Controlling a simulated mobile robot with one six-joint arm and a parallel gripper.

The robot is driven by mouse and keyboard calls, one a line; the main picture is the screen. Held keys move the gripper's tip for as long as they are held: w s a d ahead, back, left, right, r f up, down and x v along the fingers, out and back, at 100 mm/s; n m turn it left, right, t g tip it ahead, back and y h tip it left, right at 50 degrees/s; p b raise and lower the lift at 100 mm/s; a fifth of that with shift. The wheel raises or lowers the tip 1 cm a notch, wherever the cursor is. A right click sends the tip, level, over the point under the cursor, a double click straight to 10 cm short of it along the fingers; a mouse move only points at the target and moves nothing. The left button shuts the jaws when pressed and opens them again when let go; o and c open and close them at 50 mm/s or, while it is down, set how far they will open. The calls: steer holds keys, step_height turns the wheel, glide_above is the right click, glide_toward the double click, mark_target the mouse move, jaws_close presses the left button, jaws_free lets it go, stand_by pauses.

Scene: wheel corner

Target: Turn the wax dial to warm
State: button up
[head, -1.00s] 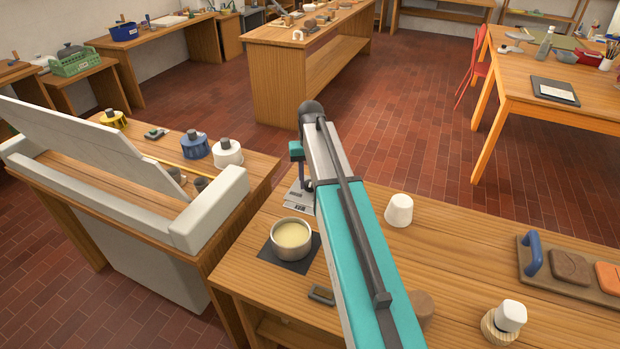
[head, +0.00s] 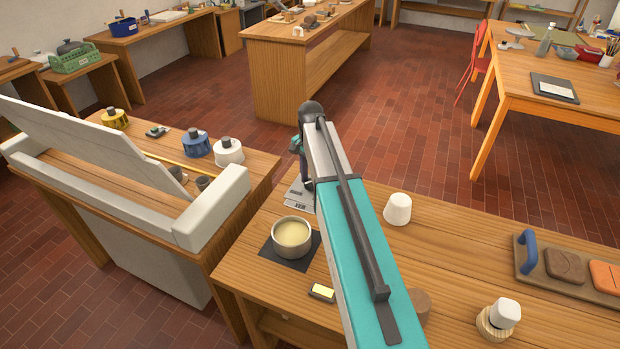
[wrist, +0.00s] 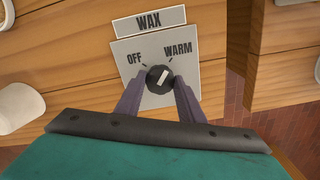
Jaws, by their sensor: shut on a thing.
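The wax dial (wrist: 158,80) is a black round knob with a white pointer mark on a grey plate (wrist: 130,48) in the wrist view. The plate reads OFF at left and WARM at right, under a WAX label (wrist: 149,22). The pointer leans up and right, toward the WARM tick. My gripper (wrist: 159,88) is shut on the dial, one finger on each side. In the head view the plate (head: 299,196) shows partly behind my arm, and the dial is hidden. A small dark-framed panel (head: 322,292) near the table's front edge shows yellow.
A pot of pale wax (head: 291,236) stands on a dark mat (head: 265,248) left of my arm. A white cup (head: 398,208) stands to the right. A brown round piece (head: 421,304) is close beside my arm.

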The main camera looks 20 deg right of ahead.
steer(key=shift+m, duration=0.6)
steer(key=o, duration=1)
steer(key=shift+o, duration=0.2)
steer(key=shift+r, duration=0.1)
step_height(320, 180, up, 14)
steer(key=b, duration=0.2)
steer(key=shift+f, duration=0.25)
